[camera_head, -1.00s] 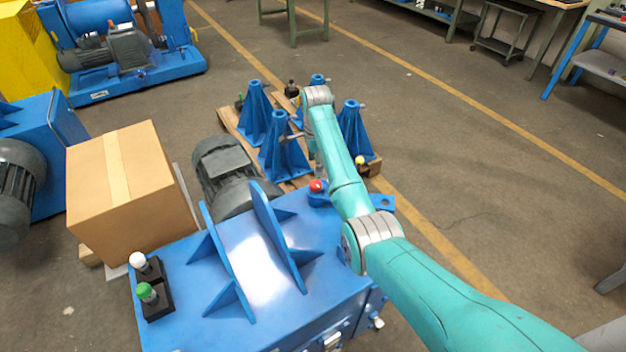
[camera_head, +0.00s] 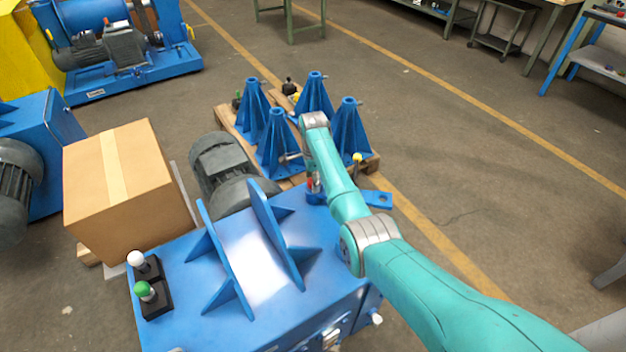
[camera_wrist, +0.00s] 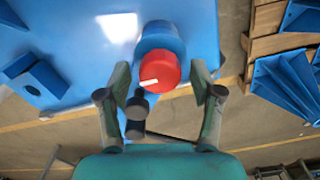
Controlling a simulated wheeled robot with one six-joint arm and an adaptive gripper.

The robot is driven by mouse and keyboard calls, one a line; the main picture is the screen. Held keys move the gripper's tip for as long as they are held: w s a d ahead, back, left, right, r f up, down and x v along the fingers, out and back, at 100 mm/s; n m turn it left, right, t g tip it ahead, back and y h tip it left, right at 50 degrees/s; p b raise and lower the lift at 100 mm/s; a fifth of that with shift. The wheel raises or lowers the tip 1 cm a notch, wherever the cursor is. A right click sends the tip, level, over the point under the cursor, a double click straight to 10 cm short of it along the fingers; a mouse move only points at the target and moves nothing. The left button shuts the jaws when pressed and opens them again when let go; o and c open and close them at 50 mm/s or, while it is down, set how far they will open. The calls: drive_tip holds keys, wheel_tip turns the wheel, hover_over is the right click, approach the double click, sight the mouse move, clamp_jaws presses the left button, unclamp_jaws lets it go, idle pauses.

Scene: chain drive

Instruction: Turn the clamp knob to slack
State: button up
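The clamp knob is a red round knob with a short white mark, on a blue round base at the edge of the blue machine. In the wrist view the red knob (camera_wrist: 160,68) lies between the two spread fingers of my gripper (camera_wrist: 160,80), with a visible gap on each side. Its white mark lies nearly level, toward the left of its face. In the head view only a bit of the red knob (camera_head: 310,184) shows, partly hidden by my gripper (camera_head: 315,183). My gripper is open and looks empty; contact is not visible.
The blue machine top (camera_head: 185,240) carries upright blue fins and two push buttons, white (camera_head: 136,259) and green (camera_head: 144,290). Blue stands (camera_head: 277,145) on a pallet are beyond my gripper. A cardboard box (camera_head: 120,190) stands left.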

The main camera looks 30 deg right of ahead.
drive_tip(key=c, duration=0.9)
drive_tip(key=shift+o, duration=0.2)
